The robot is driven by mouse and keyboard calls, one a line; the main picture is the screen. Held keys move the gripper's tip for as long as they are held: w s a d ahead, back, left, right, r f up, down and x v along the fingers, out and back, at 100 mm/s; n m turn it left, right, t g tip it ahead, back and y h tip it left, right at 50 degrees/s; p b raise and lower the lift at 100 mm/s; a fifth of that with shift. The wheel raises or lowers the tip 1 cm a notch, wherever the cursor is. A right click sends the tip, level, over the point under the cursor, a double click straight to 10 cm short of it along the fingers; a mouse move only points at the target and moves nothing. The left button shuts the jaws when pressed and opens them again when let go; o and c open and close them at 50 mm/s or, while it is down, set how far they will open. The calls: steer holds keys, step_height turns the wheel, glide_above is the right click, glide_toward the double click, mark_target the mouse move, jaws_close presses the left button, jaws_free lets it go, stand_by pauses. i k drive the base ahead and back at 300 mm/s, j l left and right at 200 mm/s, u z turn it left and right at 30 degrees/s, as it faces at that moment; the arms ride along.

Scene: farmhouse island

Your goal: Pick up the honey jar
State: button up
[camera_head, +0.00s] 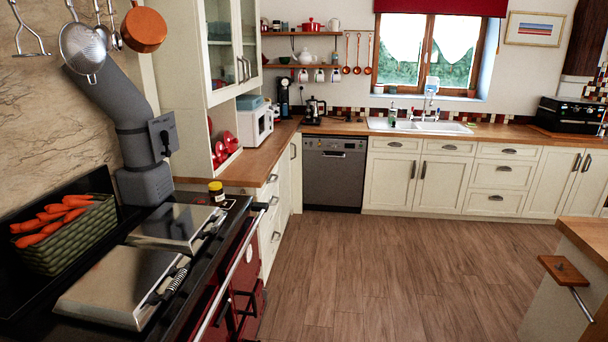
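A small jar with a yellow lid (216,191), which looks like the honey jar, stands upright at the far right end of the dark stove top, close to the near end of the wooden counter. Its body is dark with a pale label, too small to read. My gripper is not in view, so its place relative to the jar does not show.
The stove has two metal hob lids (116,286) and a front rail (238,270). A green basket of carrots (70,238) stands at left. A thick grey pipe (118,100) rises behind. A microwave (254,126) sits farther back. The wooden floor (400,270) is clear.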

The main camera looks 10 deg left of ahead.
mark_target(215, 193)
steer(key=i, duration=1)
steer(key=i+u, duration=0.1)
steer(key=i, duration=0.85)
steer(key=i+u, duration=0.4)
steer(key=i+l+u, duration=0.1)
steer(key=i+u, duration=0.2)
steer(key=u, duration=0.15)
steer(key=i+l+u, duration=0.2)
steer(key=u, duration=0.2)
steer(key=i+l+u, duration=0.6)
steer(key=l+u, duration=0.25)
steer(key=i+l+u, duration=0.25)
